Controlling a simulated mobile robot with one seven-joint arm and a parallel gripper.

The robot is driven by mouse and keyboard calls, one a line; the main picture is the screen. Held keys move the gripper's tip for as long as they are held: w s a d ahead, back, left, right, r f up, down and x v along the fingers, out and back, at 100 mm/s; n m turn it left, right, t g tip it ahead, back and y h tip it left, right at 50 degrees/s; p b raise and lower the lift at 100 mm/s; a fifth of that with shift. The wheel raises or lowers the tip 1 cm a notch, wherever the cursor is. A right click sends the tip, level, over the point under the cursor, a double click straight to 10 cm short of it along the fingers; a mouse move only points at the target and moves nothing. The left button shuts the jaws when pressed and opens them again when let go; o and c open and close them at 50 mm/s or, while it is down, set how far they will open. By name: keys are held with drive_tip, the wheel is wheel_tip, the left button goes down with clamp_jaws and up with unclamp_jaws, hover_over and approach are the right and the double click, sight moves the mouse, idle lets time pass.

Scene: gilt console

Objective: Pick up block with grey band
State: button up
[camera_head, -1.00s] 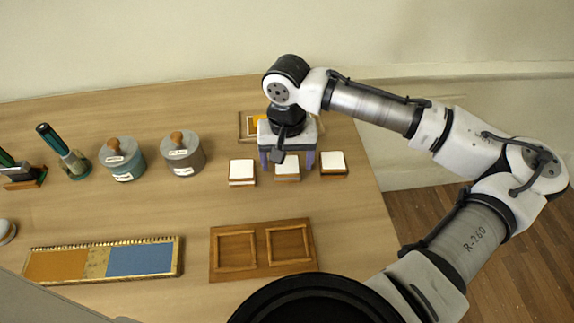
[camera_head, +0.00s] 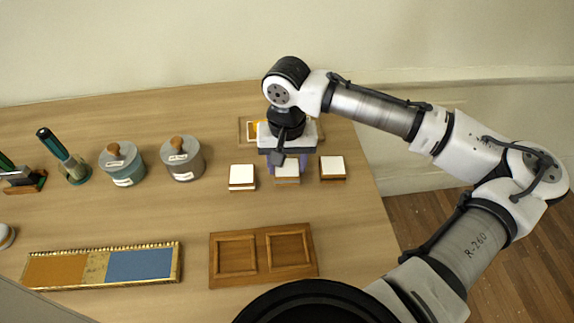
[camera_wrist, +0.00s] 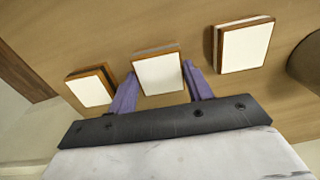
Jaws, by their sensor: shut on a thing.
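The block with the grey band (camera_head: 287,172) is the middle one of three white-topped blocks on the wooden table. In the wrist view this block (camera_wrist: 159,74) shows a greyish strip along its far side, below a brown edge. My gripper (camera_head: 288,163) is over it, its purple fingers on either side. In the wrist view my gripper (camera_wrist: 161,88) is shut on this block. The block appears still at table level; the gripper hides part of it in the head view.
A white-topped block stands close on the left (camera_head: 242,177) and another on the right (camera_head: 332,168). Two lidded canisters (camera_head: 122,165) (camera_head: 183,160) stand further left. A two-section wooden tray (camera_head: 262,281) and an orange-and-blue tray (camera_head: 175,265) lie nearer.

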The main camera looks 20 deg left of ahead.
sight(287, 169)
wheel_tip(287, 169, up, 19)
drive_tip(key=b, duration=0.1)
drive_tip(key=shift+r, duration=0.15)
drive_tip(key=shift+s, duration=0.25)
